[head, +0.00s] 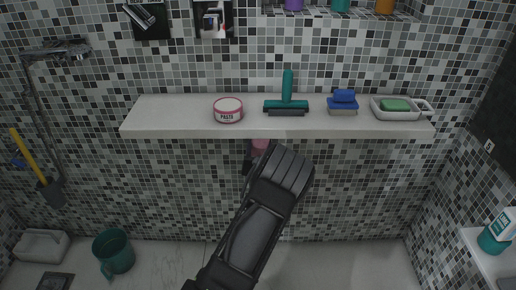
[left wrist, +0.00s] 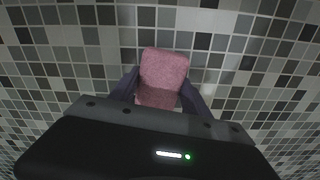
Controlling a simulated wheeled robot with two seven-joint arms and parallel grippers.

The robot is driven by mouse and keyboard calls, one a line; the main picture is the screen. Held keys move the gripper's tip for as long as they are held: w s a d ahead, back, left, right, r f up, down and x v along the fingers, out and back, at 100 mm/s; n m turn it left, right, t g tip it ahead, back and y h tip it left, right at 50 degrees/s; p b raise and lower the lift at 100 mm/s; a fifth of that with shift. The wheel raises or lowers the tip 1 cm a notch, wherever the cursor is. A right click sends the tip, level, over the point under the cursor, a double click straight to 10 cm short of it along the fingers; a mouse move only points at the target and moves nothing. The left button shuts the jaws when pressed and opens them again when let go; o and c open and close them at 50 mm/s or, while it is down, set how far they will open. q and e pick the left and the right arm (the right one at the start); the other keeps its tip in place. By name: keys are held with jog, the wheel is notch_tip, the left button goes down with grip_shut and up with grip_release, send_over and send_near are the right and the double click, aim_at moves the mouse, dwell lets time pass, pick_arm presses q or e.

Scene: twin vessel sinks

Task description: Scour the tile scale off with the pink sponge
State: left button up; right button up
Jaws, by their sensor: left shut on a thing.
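The pink sponge (left wrist: 163,75) is held between the two dark fingers of my left gripper (left wrist: 160,92), close to the mosaic tile wall. I cannot tell whether the sponge touches the tiles. In the head view the sponge (head: 260,145) shows just below the shelf's front edge, partly hidden by my left gripper (head: 254,158). The wall (head: 370,180) is covered in small grey, black and white tiles. I cannot make out a distinct scale patch on it. My right gripper is not in view.
A white shelf (head: 170,118) above the gripper bears a paste tub (head: 228,110), a teal squeegee (head: 287,95), a blue brush (head: 343,101) and a dish with green soap (head: 395,104). A side ledge (head: 478,250) holds a bottle (head: 496,232).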

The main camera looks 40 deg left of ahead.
pick_arm(q)
jog(key=shift+w+d+f, duration=0.15)
jog(key=shift+w+d, duration=0.45)
jog(key=shift+d, duration=0.2)
jog(key=shift+w+d+f, duration=0.15)
jog(key=shift+w+d, duration=0.45)
jog(key=shift+d, duration=0.2)
jog(key=w+d, duration=0.1)
jog(key=w+d+b, duration=0.1)
jog(key=shift+d+f, duration=0.35)
jog(key=shift+a, duration=0.1)
jog(key=shift+s+a+r+p, duration=0.15)
jog(key=shift+s+a+p, duration=0.2)
jog(key=shift+s+a, duration=0.25)
jog(key=shift+s+a+r+p, duration=0.15)
jog(key=shift+s+a+p, duration=0.15)
jog(key=shift+s+a, duration=0.3)
jog(key=shift+w+a, duration=0.1)
jog(key=shift+a, duration=0.1)
